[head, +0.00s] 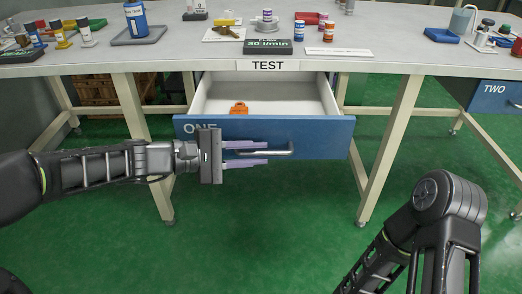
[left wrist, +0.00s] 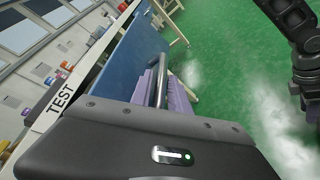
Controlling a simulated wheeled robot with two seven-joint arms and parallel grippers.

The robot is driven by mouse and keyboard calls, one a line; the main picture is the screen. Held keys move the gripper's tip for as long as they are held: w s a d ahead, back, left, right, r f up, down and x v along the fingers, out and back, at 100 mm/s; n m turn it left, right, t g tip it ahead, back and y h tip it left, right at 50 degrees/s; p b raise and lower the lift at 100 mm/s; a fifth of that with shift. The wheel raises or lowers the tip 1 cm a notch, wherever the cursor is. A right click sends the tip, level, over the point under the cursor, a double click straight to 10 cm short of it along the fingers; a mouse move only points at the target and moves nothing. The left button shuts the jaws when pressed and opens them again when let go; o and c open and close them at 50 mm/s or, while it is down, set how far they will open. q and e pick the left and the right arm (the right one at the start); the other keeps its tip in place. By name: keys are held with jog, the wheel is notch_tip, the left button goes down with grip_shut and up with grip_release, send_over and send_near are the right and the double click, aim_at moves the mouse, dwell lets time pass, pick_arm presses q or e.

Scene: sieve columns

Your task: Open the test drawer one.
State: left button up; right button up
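The test drawer one (head: 310,137) has a blue front marked ONE and hangs under the table's TEST label (head: 268,65). It is pulled out, and its pale inside shows. Its metal bar handle (head: 281,153) runs across the front; the handle also shows in the left wrist view (left wrist: 162,88). My left gripper (head: 266,153) comes in from the left, with one purple finger above the handle and one below.
An orange object (head: 239,108) lies inside the drawer. The table (head: 190,58) above carries bottles, trays and a green sign. Pale table legs (head: 391,150) stand on both sides of the drawer. A second blue drawer marked TWO (head: 496,98) is at the right. The green floor in front is clear.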

pick_arm(q)
jog(key=p+v, duration=0.1)
jog(key=v, duration=0.5)
jog(key=shift+p, duration=0.35)
